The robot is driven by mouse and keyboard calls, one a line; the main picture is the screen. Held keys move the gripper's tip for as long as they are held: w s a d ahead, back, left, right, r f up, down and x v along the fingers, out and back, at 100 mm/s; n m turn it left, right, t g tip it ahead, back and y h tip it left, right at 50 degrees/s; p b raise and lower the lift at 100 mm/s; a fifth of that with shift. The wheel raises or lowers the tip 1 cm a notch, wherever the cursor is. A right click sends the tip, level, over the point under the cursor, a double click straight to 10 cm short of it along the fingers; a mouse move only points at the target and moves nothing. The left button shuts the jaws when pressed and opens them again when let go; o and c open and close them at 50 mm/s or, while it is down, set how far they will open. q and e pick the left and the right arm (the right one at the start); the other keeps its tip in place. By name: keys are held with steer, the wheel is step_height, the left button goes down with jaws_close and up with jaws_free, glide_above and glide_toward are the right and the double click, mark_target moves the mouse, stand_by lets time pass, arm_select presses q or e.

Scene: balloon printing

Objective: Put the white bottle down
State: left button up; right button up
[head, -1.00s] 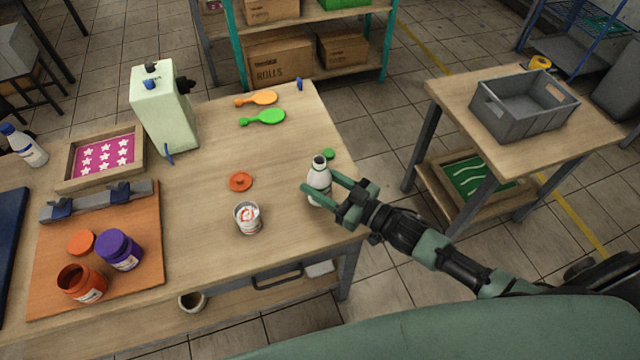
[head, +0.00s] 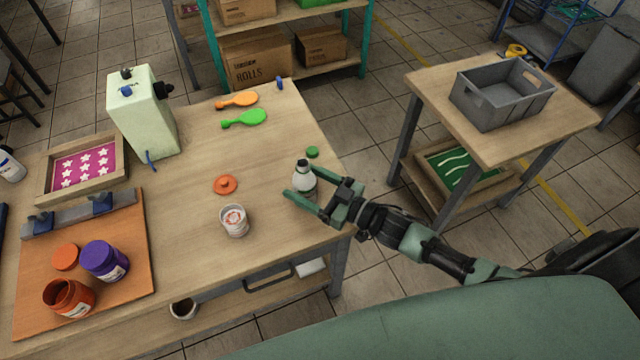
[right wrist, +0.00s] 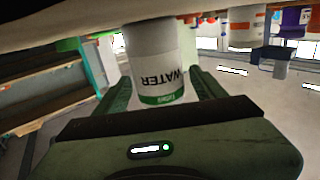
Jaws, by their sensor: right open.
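The white bottle (head: 304,174), with a dark open neck, stands upright on the wooden table (head: 190,190) near its right edge. My right gripper (head: 307,182) is open, with one finger on either side of the bottle's lower body. In the right wrist view the bottle (right wrist: 158,62) shows a "WATER" label and a green band, between the two spread fingers (right wrist: 160,86). I cannot tell whether a finger still touches it. My left gripper is out of view.
A green cap (head: 312,152) lies just behind the bottle. An orange lid (head: 225,185) and a white open jar (head: 234,221) stand to its left. A grey crate (head: 490,105) sits on the side table.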

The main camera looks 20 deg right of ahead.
steer(key=b+v, duration=0.1)
steer(key=v, duration=1)
steer(key=shift+f, duration=0.15)
steer(key=shift+s+d, duration=0.3)
steer(key=shift+s, duration=0.1)
